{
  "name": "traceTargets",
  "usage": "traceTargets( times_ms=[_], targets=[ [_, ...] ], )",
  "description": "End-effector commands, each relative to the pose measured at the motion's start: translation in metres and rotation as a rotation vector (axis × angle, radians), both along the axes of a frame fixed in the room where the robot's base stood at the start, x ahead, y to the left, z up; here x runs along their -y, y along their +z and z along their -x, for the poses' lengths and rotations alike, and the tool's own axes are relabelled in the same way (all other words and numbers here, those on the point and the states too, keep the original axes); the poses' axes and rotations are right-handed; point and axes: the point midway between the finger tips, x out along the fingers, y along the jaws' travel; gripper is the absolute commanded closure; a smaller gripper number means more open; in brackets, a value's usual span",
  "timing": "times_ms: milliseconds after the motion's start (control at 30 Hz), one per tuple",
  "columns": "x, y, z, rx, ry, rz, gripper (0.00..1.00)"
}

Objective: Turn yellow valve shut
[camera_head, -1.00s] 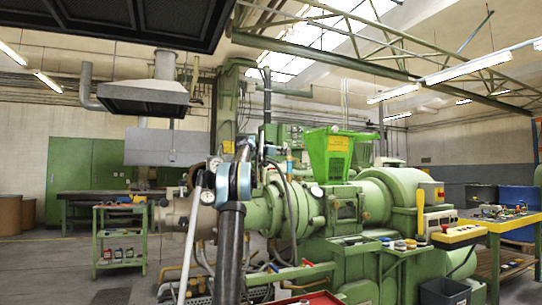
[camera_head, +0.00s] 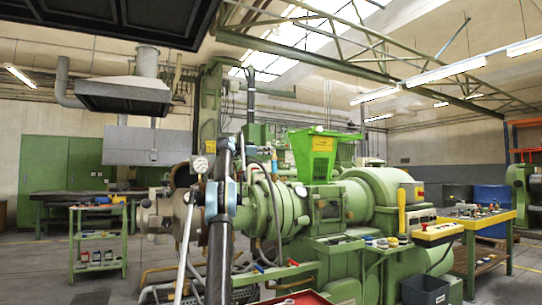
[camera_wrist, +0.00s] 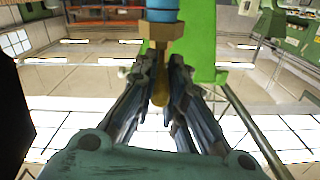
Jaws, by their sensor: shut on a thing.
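The valve shows close up in the wrist view as a brass fitting (camera_wrist: 162,31) under a blue part (camera_wrist: 163,10), with a yellow handle (camera_wrist: 160,90) pointing down between my fingers. My gripper (camera_wrist: 162,78) is shut on the yellow handle, one dark finger on each side. In the head view my dark arm with blue joints reaches up in front of the green extruder (camera_head: 264,205). A small blue part (camera_head: 274,166) shows near the arm's end there. The gripper and handle are too small and covered there to make out.
A green hopper (camera_head: 315,155) stands close on the right of my arm. A pressure gauge (camera_head: 200,164) is on the left. A yellow-edged table (camera_head: 470,224), a dark bin (camera_head: 425,289) and a green trolley (camera_head: 99,238) stand around. Some floor is free at left.

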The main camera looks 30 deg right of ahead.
Motion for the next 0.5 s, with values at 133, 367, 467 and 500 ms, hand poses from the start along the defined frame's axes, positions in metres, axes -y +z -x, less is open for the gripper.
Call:
traceTargets(
  times_ms=[133, 367, 467, 500],
  targets=[
    [-0.01, 0.0, -0.008, 0.0, -0.002, 0.0, 1.0],
    [-0.017, 0.0, -0.011, 0.0, -0.007, 0.001, 1.0],
    [-0.018, 0.001, -0.011, 0.0, -0.007, 0.002, 1.0],
    [-0.018, 0.001, -0.012, -0.001, -0.007, 0.002, 1.0]
  ],
)
